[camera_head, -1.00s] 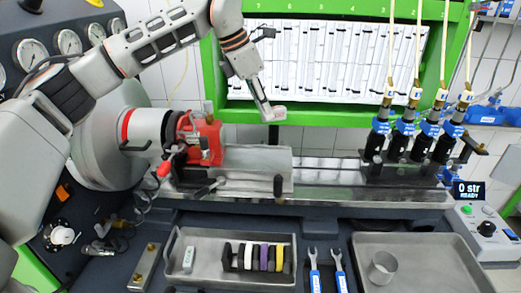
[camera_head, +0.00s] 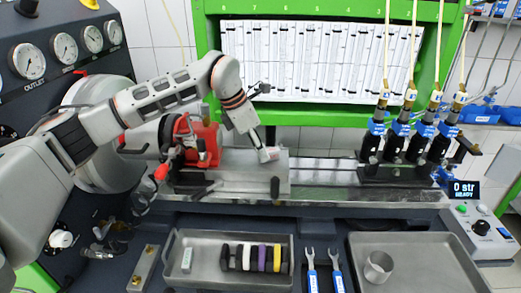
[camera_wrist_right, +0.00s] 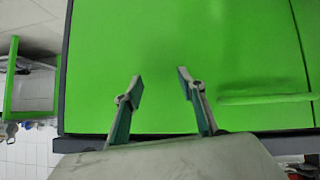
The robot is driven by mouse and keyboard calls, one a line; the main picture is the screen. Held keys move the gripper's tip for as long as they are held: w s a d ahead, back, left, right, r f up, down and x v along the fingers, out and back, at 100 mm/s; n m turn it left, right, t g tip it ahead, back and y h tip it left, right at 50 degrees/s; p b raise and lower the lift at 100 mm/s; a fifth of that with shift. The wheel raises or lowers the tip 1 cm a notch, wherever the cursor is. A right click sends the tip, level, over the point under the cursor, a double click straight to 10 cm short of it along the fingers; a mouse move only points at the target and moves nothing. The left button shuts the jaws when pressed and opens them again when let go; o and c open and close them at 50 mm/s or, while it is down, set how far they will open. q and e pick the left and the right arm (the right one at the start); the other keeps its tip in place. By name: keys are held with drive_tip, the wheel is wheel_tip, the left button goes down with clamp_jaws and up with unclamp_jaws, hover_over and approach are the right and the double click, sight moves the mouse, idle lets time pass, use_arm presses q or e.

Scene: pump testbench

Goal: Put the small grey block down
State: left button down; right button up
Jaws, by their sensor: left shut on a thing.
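My left gripper (camera_head: 262,150) comes in from the left in the head view, pointing down. It is shut on the small grey block (camera_head: 270,154), which is mostly hidden by the fingers. The block is over or in front of the flat grey metal plate (camera_head: 240,168) on the bench rail, just right of the red clamp (camera_head: 205,145). I cannot tell whether the block touches the plate. My right gripper (camera_wrist_right: 161,82) shows in the right wrist view, open and empty, with a green panel (camera_wrist_right: 220,60) ahead of it.
A grey tray (camera_head: 210,278) at the front holds a small pale block (camera_head: 187,257) and several coloured rings (camera_head: 262,257). Two blue-handled wrenches (camera_head: 311,275) lie beside it. A second tray (camera_head: 430,270) holds a metal cup (camera_head: 378,266). Several injectors (camera_head: 400,135) stand on the rail at right.

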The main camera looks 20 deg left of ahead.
drive_tip(key=shift+f, duration=0.1)
use_arm(q)
drive_tip(key=c, duration=2.4)
unclamp_jaws()
drive_tip(key=shift+f, duration=0.15)
drive_tip(key=o, duration=0.4)
use_arm(e)
drive_tip(key=shift+s+a, duration=0.1)
drive_tip(key=shift+a, duration=0.1)
drive_tip(key=shift+d, duration=0.1)
use_arm(q)
drive_tip(key=shift+r, duration=0.35)
drive_tip(key=b+v, duration=0.1)
drive_tip(key=v, duration=1)
drive_tip(key=shift+s+a+r+b, duration=0.1)
drive_tip(key=shift+s+r+b, duration=0.05)
drive_tip(key=shift+r+b, duration=0.2)
use_arm(e)
drive_tip(key=shift+w+a+r+t+y, duration=0.35)
drive_tip(key=shift+w+a, duration=0.15)
drive_tip(key=shift+a, duration=0.2)
use_arm(q)
drive_tip(key=shift+s+f, duration=0.1)
use_arm(e)
drive_tip(key=shift+s+f, duration=0.1)
drive_tip(key=shift+s, duration=0.05)
